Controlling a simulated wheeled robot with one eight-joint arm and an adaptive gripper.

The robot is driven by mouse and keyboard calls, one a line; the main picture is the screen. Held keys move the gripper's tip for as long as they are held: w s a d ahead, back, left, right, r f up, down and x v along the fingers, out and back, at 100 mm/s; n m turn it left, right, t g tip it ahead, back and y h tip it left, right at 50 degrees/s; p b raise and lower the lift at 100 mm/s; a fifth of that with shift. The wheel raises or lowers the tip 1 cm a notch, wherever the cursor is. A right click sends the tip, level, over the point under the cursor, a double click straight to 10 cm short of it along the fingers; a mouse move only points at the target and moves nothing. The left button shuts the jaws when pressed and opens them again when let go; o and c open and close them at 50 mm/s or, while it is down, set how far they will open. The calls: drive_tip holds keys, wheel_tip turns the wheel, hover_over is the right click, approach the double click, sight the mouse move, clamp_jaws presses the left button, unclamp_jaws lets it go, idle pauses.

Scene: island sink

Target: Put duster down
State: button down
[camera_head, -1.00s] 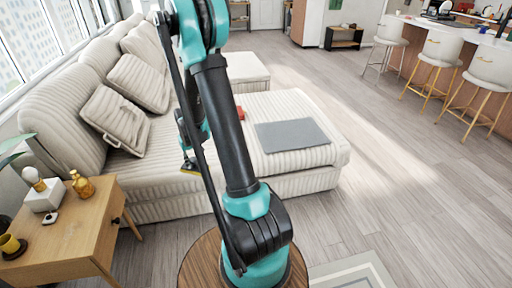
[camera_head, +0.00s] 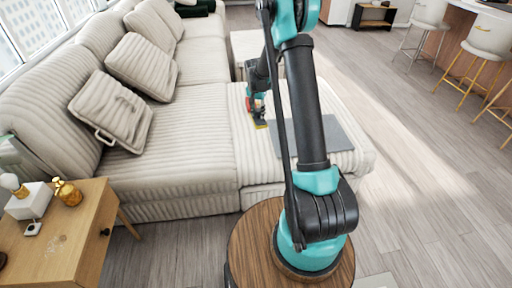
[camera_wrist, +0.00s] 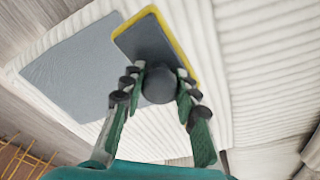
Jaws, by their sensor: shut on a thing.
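The duster (camera_wrist: 152,42) has a flat dark grey pad with a yellow edge and a round dark knob. In the wrist view my gripper (camera_wrist: 160,82) is shut on that knob, with a finger on each side. In the head view my gripper (camera_head: 257,103) is small, over the chaise part of the sofa, with the duster's yellow edge (camera_head: 261,126) at its lower end. The duster is close to the ribbed cushion; I cannot tell whether it touches.
A flat grey sheet (camera_head: 340,136) lies on the chaise (camera_head: 235,135), beside the duster; it also shows in the wrist view (camera_wrist: 65,75). Loose pillows (camera_head: 112,112) lean on the sofa back. A wooden side table (camera_head: 62,235) stands at left. Floor is open at right.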

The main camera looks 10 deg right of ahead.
drive_tip(key=shift+w+a+m, duration=0.25)
drive_tip(key=shift+w+m, duration=0.15)
drive_tip(key=shift+w, duration=0.25)
drive_tip(key=shift+w+a+m, duration=0.2)
drive_tip(key=shift+w+m, duration=0.2)
drive_tip(key=shift+w, duration=0.2)
wheel_tip(320, 180, down, 20)
drive_tip(key=shift+w+a+r, duration=0.1)
drive_tip(key=shift+a, duration=0.05)
drive_tip(key=c, duration=1.1)
unclamp_jaws()
drive_tip(key=shift+c, duration=0.2)
